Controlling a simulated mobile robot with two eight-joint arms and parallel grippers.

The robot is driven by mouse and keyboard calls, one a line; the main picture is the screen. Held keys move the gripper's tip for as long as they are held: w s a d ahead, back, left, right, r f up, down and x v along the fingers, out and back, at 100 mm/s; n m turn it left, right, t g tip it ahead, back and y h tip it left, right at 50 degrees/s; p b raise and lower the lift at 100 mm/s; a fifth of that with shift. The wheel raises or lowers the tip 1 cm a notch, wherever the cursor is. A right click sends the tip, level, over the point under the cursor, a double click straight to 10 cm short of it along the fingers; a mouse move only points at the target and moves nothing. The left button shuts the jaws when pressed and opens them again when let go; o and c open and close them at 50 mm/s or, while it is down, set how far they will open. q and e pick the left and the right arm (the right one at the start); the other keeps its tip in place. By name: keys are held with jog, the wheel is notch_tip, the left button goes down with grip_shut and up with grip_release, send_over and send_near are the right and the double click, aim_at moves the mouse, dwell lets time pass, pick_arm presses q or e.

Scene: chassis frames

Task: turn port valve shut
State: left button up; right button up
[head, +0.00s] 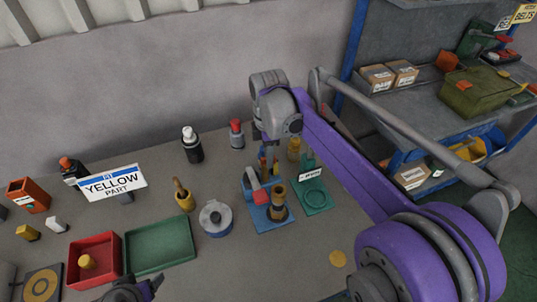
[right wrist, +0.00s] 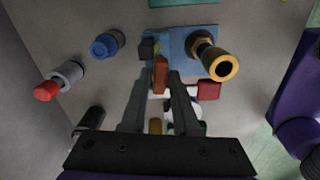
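The valve fixture is a blue plate (head: 282,222) on the table, with a brass port (head: 279,196) and a red-ended part (head: 260,196). In the right wrist view, the plate (right wrist: 178,42) carries the brass port (right wrist: 224,66) at its right side; a narrow orange lever (right wrist: 160,72) stands at its near edge. My right gripper (head: 269,160) reaches down over the plate from above. In the wrist view its fingers (right wrist: 161,84) are apart, one on each side of the lever; contact is unclear. My left gripper (head: 140,287) is at the bottom edge, low and partly cut off.
A green tile (head: 314,197) lies right of the plate and a grey round part (head: 214,218) left of it. A red-capped bottle (head: 237,134) and a black bottle (head: 192,147) stand behind. Red (head: 110,244) and green (head: 160,244) trays lie left. A blue shelf rack (head: 425,105) stands right.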

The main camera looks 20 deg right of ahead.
grip_shut()
jog(key=shift+m, duration=0.3)
jog(key=m, duration=0.6)
jog(key=shift+s+a, duration=0.15)
jog(key=shift+s, duration=0.1)
jog(key=m, duration=0.4)
jog(key=shift+s+a+m, duration=0.1)
jog(key=shift+a+m, duration=0.05)
jog(key=shift+m, duration=0.25)
jog(key=shift+a+m, duration=0.2)
jog(key=shift+m, duration=2.1)
jog(key=shift+o, duration=2.2)
grip_release()
